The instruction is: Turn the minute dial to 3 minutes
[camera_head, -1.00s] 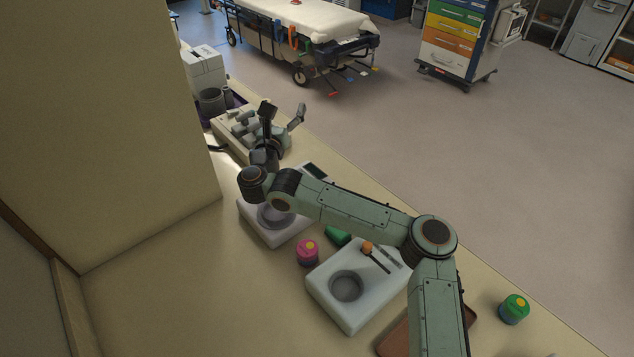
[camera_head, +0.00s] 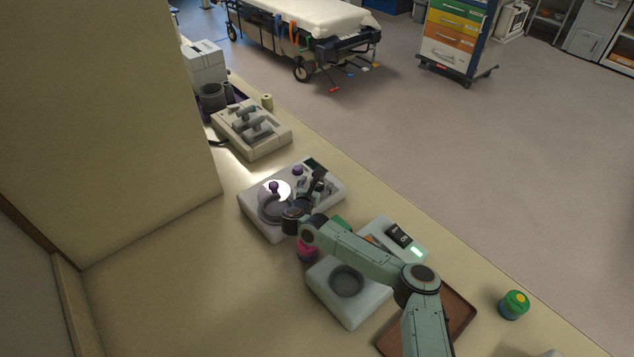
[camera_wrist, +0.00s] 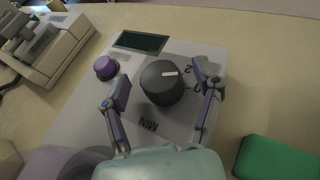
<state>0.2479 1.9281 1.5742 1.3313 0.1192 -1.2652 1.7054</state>
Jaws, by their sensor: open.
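The minute dial (camera_wrist: 160,88) is a round black knob with a white mark on its top, on a pale grey device (camera_wrist: 185,124). "MIN" is printed on the panel, and a "2" shows right of the dial; other numbers are hard to read. My gripper (camera_wrist: 163,83) is open, one finger on each side of the dial, with visible gaps. In the head view my gripper (camera_head: 317,184) is over the right part of the device (camera_head: 247,204) and mostly hides the dial.
The device also has a purple knob (camera_wrist: 105,67) and a dark display (camera_wrist: 141,41). A green item (camera_wrist: 278,158) lies right of it. In the head view a beige device (camera_head: 272,148) stands behind, and a second white device (camera_head: 347,312) and a brown tray (camera_head: 457,309) stand in front.

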